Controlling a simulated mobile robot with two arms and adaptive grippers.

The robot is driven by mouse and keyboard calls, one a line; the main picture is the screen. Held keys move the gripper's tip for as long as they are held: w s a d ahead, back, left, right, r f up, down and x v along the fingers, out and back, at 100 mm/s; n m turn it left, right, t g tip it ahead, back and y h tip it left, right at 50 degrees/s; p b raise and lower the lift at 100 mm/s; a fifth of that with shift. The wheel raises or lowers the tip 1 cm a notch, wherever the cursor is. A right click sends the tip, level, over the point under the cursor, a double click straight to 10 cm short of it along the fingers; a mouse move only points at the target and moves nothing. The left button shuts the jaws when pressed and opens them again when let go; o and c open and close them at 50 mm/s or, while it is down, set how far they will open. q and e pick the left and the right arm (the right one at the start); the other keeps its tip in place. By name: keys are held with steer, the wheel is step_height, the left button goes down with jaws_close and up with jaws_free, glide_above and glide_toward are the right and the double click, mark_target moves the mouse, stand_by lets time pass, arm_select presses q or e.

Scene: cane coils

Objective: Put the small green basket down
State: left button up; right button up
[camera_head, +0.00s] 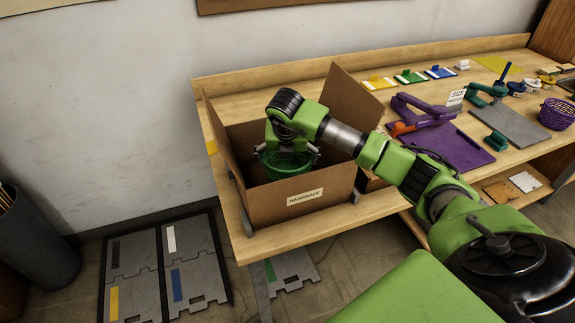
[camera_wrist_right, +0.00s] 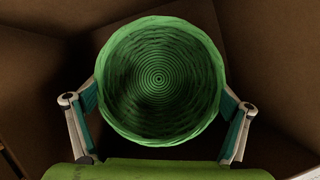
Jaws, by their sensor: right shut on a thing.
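The small green basket (camera_head: 287,166) is inside an open cardboard box (camera_head: 290,200) labelled "HANDMADE". My right gripper (camera_head: 288,150) reaches down into the box from above and is shut on the basket. In the right wrist view the basket (camera_wrist_right: 160,80) is seen from above, empty, with its round rim up. The teal finger pads of my right gripper (camera_wrist_right: 160,108) press on its two sides. Whether the basket's base touches the box floor is hidden. My left gripper is not in view.
The box stands at the left end of the wooden table (camera_head: 262,243), its flaps (camera_head: 350,92) raised. A purple board with a purple tool (camera_head: 455,147), a grey board (camera_head: 508,124) and a purple basket (camera_head: 557,114) lie to the right. Grey mats (camera_head: 165,265) lie on the floor.

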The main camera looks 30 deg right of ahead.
mark_target(287, 167)
step_height(287, 167, down, 3)
steer(key=shift+f+p, duration=0.1)
steer(key=shift+p, duration=0.25)
steer(key=o, duration=0.7)
steer(key=shift+f, duration=0.1)
steer(key=shift+o, duration=0.5)
steer(key=b+v, duration=0.3)
steer(key=v, duration=0.9)
steer(key=shift+r+b, duration=0.2)
steer(key=shift+b, duration=0.1)
steer(key=shift+w, duration=0.1)
